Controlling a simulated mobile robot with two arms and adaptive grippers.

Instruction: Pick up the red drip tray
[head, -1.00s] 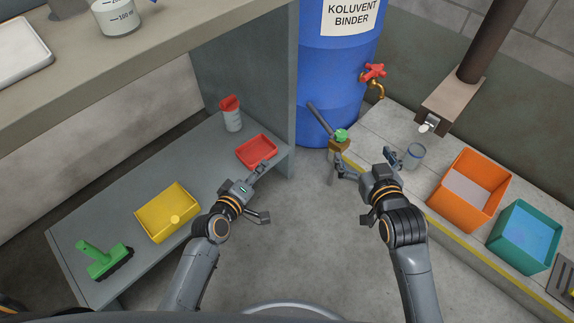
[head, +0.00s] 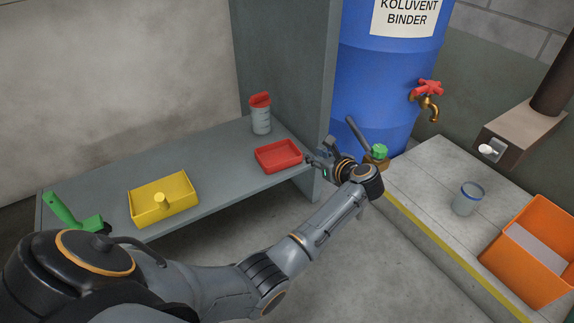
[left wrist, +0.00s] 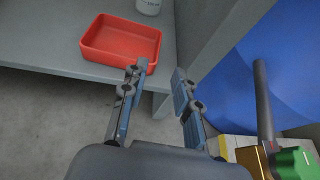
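The red drip tray (head: 279,157) is a shallow, empty rectangular tray lying on the grey shelf (head: 225,172) near its right end. It also shows in the left wrist view (left wrist: 121,44), at the upper left, close to the shelf's front edge. My left gripper (head: 316,165) is just to the right of the tray in the head view. In the left wrist view its two fingers (left wrist: 158,77) are apart with nothing between them. The left fingertip overlaps the tray's near right corner in that picture; I cannot tell whether it touches. My right gripper is out of view.
A red-lidded container (head: 260,115) stands behind the tray, near the grey upright panel (head: 290,60). A yellow tray (head: 163,200) and a green brush (head: 72,213) are further left. A blue drum (head: 385,80) and a green-topped object (head: 379,152) stand right of the gripper.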

